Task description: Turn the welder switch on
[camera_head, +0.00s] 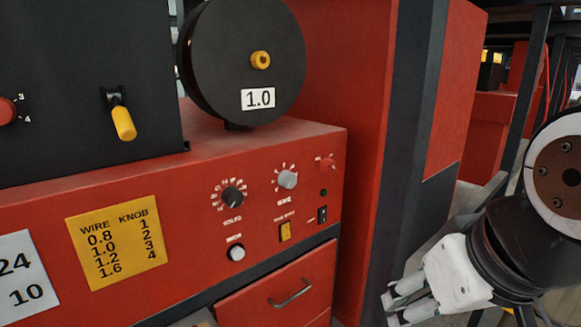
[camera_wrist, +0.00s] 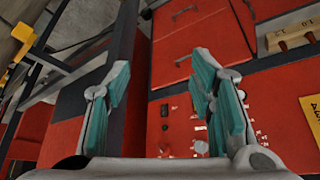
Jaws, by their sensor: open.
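The red welder panel (camera_head: 60,205) carries a small black rocker switch (camera_head: 322,214) at its lower right and a yellow rocker switch (camera_head: 285,231) to the left of it. I cannot tell from the labels which one is the welder switch, or how either is set. The black rocker also shows small in the wrist view (camera_wrist: 164,109), between my fingers and beyond them. My gripper (camera_head: 398,300) is open and empty, to the right of the panel and apart from it. Its teal-padded fingers stand wide apart in the wrist view (camera_wrist: 162,70).
Knobs, including a grey one (camera_head: 287,179), and a white button (camera_head: 237,253) share the panel. A yellow-handled lever (camera_head: 122,122) is on the black box above. A drawer handle (camera_head: 290,293) sticks out below. A dark post (camera_head: 407,150) stands between the panel and my arm.

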